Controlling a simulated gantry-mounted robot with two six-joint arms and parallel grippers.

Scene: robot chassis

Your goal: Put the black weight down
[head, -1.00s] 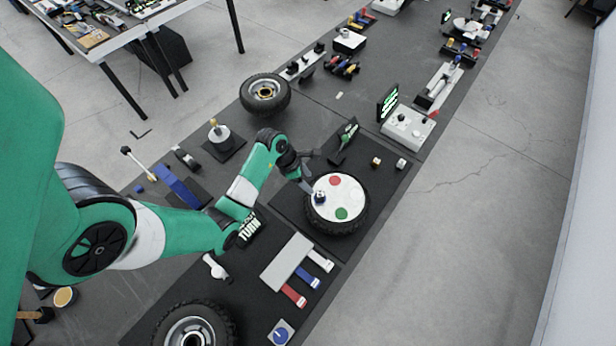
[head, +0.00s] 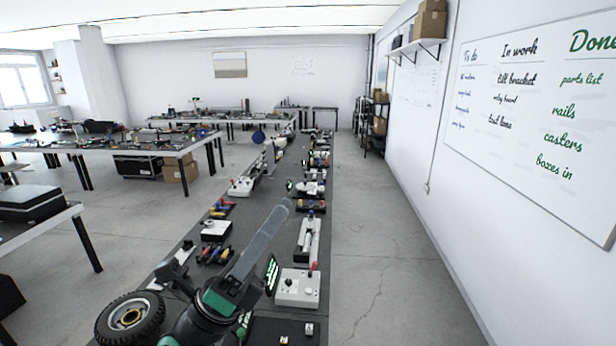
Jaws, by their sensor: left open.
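My left gripper (head: 226,243) rises from the bottom of the head view, close to the camera. One long grey finger points up and right; a darker finger stands apart on the left. The gripper is open, with nothing seen between the fingers. My right gripper is not in view.
A tyre (head: 130,318) lies at the lower left. A white control box (head: 298,287) and a lit black screen (head: 271,274) stand right of the gripper. The dark bench runs away with several fixtures. Open floor (head: 375,240) lies right of it, before a wall with a whiteboard (head: 545,110).

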